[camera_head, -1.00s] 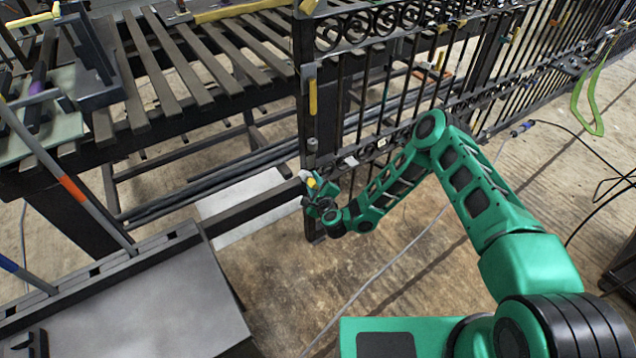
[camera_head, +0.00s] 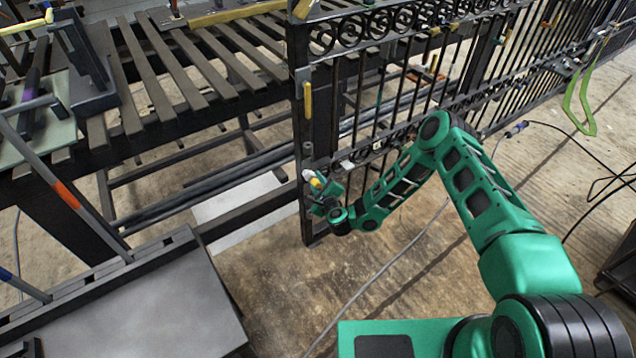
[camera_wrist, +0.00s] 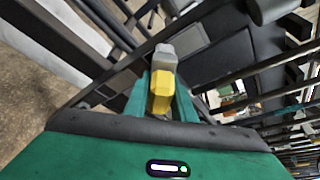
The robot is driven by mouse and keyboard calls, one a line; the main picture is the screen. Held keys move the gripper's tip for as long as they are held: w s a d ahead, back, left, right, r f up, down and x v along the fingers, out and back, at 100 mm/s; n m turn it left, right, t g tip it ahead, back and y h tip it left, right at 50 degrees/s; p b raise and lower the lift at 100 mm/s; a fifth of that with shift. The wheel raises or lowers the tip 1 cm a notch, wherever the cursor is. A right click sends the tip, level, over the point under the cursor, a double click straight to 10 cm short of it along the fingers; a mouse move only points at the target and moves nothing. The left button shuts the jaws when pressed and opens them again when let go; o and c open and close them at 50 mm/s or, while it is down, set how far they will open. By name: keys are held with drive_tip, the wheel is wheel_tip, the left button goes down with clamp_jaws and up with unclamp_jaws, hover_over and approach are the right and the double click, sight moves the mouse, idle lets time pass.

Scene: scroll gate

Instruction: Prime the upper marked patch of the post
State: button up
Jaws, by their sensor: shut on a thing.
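The dark upright post (camera_head: 297,130) stands at the left end of the scroll gate. My gripper (camera_head: 322,188) is low beside the post, shut on a small tool with a yellow body and a pale head (camera_head: 312,178). In the wrist view the tool's yellow body (camera_wrist: 161,92) sits between my fingers (camera_wrist: 160,108), and its grey head points away from me toward dark metal. A lighter grey rectangle (camera_wrist: 190,42) shows just beyond the head; I cannot tell whether it is a marked patch. Whether the head touches the post is unclear.
A yellow-handled item (camera_head: 308,100) is on the post higher up. The gate (camera_head: 400,95) runs back to the right. A slatted bench (camera_head: 170,75) stands behind left, and a grey-topped box (camera_head: 150,305) at front left. A cable crosses the open floor (camera_head: 285,290).

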sight(309, 179)
drive_tip(key=shift+w+d, duration=0.9)
drive_tip(key=shift+d, duration=0.25)
drive_tip(key=shift+s+a+r, duration=0.25)
drive_tip(key=shift+s+a, duration=0.4)
drive_tip(key=shift+a, duration=0.2)
drive_tip(key=shift+s+a+r, duration=0.2)
drive_tip(key=shift+s+a, duration=0.4)
drive_tip(key=shift+a, duration=0.3)
drive_tip(key=shift+s+a+r, duration=0.25)
drive_tip(key=shift+s+a, duration=0.4)
drive_tip(key=shift+a, duration=0.2)
drive_tip(key=shift+w+r, duration=0.1)
drive_tip(key=shift+r, duration=0.6)
drive_tip(key=shift+w+d, duration=1.2)
drive_tip(key=shift+d, duration=0.3)
drive_tip(key=shift+s+a+r, duration=0.35)
drive_tip(key=shift+s+a, duration=0.25)
drive_tip(key=shift+a, duration=0.2)
drive_tip(key=shift+s+a+r, duration=0.3)
drive_tip(key=shift+s+a, duration=0.3)
drive_tip(key=shift+a, duration=0.15)
